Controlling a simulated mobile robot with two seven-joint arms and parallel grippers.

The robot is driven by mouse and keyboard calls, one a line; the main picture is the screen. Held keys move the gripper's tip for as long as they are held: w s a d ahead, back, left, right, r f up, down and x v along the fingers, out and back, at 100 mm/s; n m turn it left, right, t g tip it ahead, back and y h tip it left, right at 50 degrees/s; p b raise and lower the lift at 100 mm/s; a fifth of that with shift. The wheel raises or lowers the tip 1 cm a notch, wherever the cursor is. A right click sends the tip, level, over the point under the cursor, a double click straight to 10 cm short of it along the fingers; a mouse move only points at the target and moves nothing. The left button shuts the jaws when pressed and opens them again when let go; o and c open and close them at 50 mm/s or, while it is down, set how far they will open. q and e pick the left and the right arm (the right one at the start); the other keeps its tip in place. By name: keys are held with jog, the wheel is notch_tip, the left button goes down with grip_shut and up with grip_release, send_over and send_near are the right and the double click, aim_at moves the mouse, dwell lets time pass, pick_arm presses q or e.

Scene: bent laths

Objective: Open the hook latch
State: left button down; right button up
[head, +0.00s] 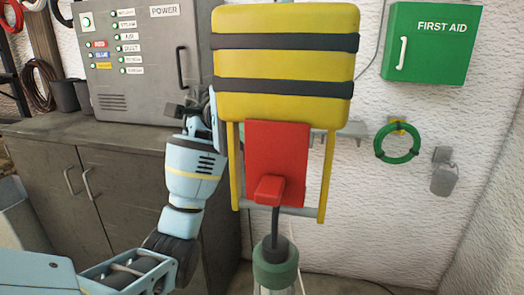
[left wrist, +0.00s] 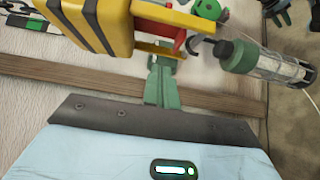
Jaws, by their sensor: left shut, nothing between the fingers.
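A yellow block with black stripes (head: 285,65) hangs in front of the wall in the head view. Below it, a red plate (head: 277,150) with a red tab (head: 269,188) sits between two yellow side bars. A dark rod (head: 275,220) runs from the tab down to a green-collared cylinder (head: 275,262). In the left wrist view, the dark hook (left wrist: 205,40) shows between the red part (left wrist: 196,20) and the cylinder (left wrist: 240,55). My left gripper's green fingers (left wrist: 164,55) are shut and empty, by the yellow frame's lower end; contact is unclear. The block hides them in the head view.
A grey power cabinet (head: 137,65) stands on a counter (head: 75,128) at left. A green first aid box (head: 432,42) and a green ring (head: 397,157) are on the wall at right. Clear space lies right of the block.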

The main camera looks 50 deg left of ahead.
aim_at(287, 178)
pick_arm(q)
jog(key=s+d, duration=0.1)
jog(key=d, duration=0.1)
jog(key=s+d+p, duration=0.1)
jog(key=s+d, duration=0.1)
jog(key=s+d+p, duration=0.1)
jog(key=d, duration=0.2)
jog(key=shift+s, duration=0.25)
